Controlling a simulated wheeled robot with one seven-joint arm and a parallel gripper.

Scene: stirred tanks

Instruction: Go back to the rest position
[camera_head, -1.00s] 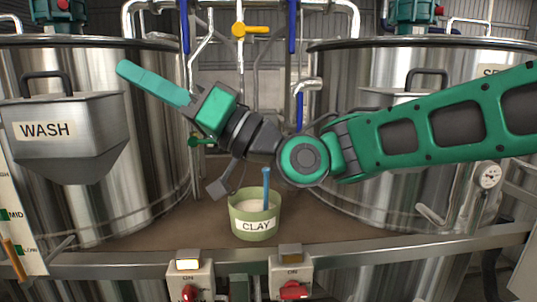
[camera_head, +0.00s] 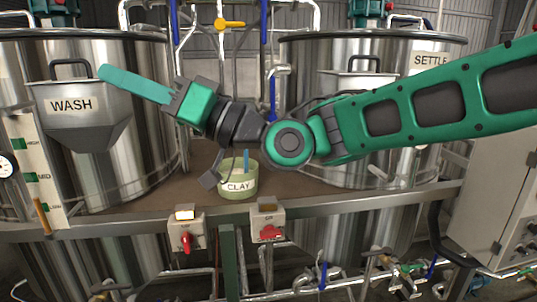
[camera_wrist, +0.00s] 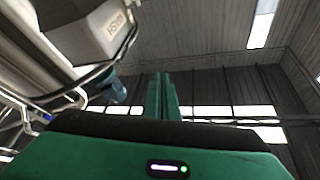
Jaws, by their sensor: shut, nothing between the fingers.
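My gripper (camera_head: 104,73) is shut and empty, its long teal fingers pressed together. It points to the left and slightly up, in front of the WASH hopper (camera_head: 88,112) in the head view. In the wrist view the closed fingers (camera_wrist: 162,97) point up toward the ceiling, and the hopper (camera_wrist: 92,28) shows at the upper left. My arm reaches in from the right, bent in front of the tanks.
A green CLAY tub (camera_head: 238,186) with a blue handle sits on the ledge below my wrist. The wash tank (camera_head: 150,140) stands left, the SETTLE tank (camera_head: 345,150) right. Two switch boxes with red levers (camera_head: 186,230) (camera_head: 268,222) are on the front rail (camera_head: 330,205).

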